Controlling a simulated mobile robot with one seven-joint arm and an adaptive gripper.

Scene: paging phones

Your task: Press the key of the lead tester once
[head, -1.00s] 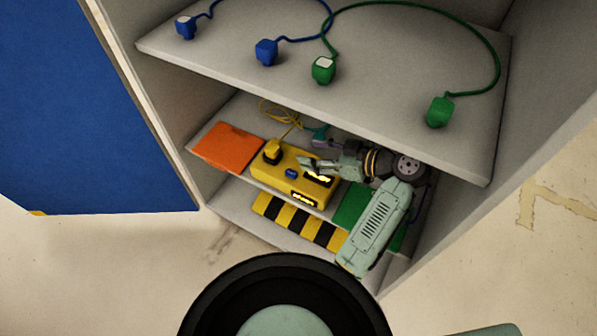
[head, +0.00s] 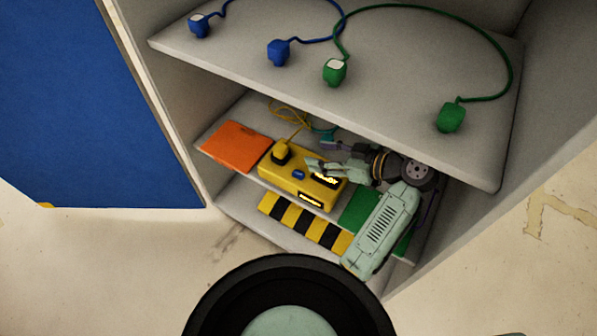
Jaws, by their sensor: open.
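The lead tester (head: 272,172) is a yellow box on the lower shelf, with a yellow plug (head: 282,152) standing in its left end. A small blue key (head: 299,174) shows on its top, and lit panels (head: 325,180) glow on its right part and front. My gripper (head: 314,166) is open and reaches in from the right, its fingertips over the tester just right of and behind the key. I cannot tell whether the fingertips touch the tester. My gripper covers part of the tester's right top.
The upper shelf (head: 400,75) overhangs the tester and bears a blue lead (head: 278,52) and a green lead (head: 451,117). An orange mat (head: 236,146) lies left of the tester, a green mat (head: 359,208) right. A black-and-yellow striped strip (head: 285,214) lies in front. A blue door (head: 80,110) stands left.

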